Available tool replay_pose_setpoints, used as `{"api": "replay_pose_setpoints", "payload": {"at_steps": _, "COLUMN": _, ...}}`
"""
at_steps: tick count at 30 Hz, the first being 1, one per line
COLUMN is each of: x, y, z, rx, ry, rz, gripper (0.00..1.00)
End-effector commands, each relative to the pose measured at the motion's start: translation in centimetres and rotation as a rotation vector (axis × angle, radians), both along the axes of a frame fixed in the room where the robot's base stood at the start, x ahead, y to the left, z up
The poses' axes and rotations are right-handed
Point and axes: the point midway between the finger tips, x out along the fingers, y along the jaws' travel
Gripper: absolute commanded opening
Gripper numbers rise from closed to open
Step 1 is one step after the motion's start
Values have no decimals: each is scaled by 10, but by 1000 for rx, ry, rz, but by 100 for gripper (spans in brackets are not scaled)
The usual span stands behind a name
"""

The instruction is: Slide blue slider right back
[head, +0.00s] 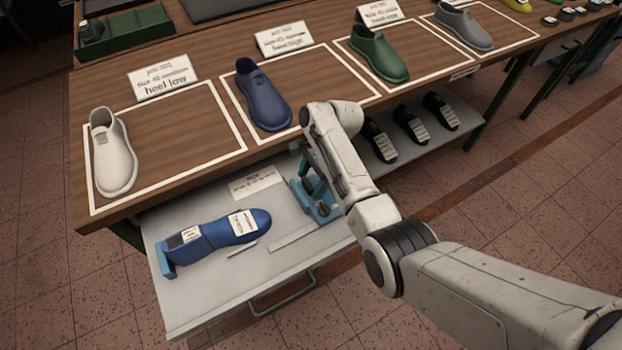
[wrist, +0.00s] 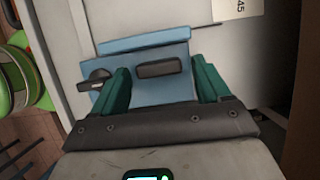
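The blue slider (head: 325,213) is a blue block on the right part of the grey pull-out shelf (head: 200,300). In the wrist view the slider (wrist: 150,92) is a flat blue plate with a dark handle (wrist: 158,69) and a dark lever (wrist: 95,79) at its left. My gripper (wrist: 160,72) is over the slider with its two green fingers apart, one on each side of the handle. Gaps show between the fingers and the handle. In the head view my arm partly covers the slider. A blue shoe last (head: 215,232) lies on the shelf left of the slider.
A blue end block (head: 166,262) stands at the last's left end. A grey strip (head: 297,236) and a paper note (head: 256,182) lie on the shelf. The wooden table (head: 170,205) behind holds several shoes. Dark lasts (head: 411,124) sit on a lower rack at right.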

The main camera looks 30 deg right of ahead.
Motion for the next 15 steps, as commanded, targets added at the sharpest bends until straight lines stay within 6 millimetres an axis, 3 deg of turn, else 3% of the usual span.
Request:
{"api": "replay_pose_setpoints", "payload": {"at_steps": 8, "x": 0, "y": 0, "z": 2, "rx": 1, "ry": -1, "rz": 1, "gripper": 77}}
{"api": "replay_pose_setpoints", "payload": {"at_steps": 15, "x": 2, "y": -12, "z": 32, "rx": 1, "ry": -5, "rz": 0, "gripper": 77}}
